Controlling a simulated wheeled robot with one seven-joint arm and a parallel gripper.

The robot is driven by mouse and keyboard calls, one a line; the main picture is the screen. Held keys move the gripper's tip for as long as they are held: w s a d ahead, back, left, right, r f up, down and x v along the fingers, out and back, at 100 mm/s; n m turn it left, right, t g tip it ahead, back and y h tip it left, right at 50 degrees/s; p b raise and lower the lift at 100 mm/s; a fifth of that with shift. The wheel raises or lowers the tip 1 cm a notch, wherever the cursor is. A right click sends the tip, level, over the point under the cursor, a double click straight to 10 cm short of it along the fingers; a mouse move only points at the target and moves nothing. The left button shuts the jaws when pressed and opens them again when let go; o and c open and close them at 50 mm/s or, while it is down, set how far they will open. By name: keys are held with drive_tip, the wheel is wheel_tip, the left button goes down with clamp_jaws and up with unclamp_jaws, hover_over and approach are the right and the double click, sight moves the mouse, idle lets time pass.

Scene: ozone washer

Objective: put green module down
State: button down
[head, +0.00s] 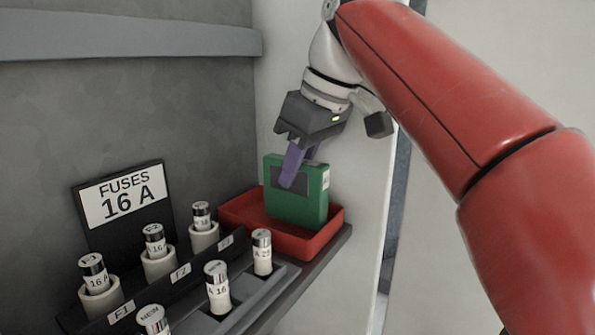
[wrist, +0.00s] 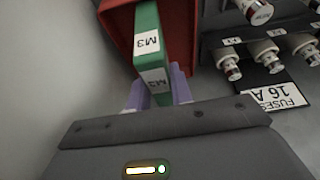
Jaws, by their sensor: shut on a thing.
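The green module (head: 312,207) stands upright in the red tray (head: 325,241) at the shelf's right end. I cannot tell whether its base touches the tray floor. My gripper (head: 297,166) comes down from above with its purple fingers shut on the module's upper part. In the wrist view the module (wrist: 147,22) shows labels reading M3, and the purple fingers (wrist: 157,92) sit on either side of it. The red tray (wrist: 180,40) surrounds its far end there. The module's lower edge is hidden behind the tray's front wall in the head view.
A fuse rack (head: 180,274) with several fuses stands left of the tray. A "FUSES 16 A" sign (head: 122,200) stands behind the rack. A pale wall (head: 350,190) rises close on the right.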

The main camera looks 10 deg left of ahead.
drive_tip(key=shift+f, duration=0.6)
drive_tip(key=shift+f, duration=0.15)
drive_tip(key=c, duration=1.3)
unclamp_jaws()
drive_tip(key=shift+o, duration=0.2)
drive_tip(key=v, duration=0.6)
drive_tip(key=shift+r, duration=0.35)
drive_tip(key=shift+s+d+r, duration=0.1)
drive_tip(key=shift+d+r, duration=0.2)
drive_tip(key=shift+r, duration=0.2)
drive_tip(key=shift+s, duration=0.1)
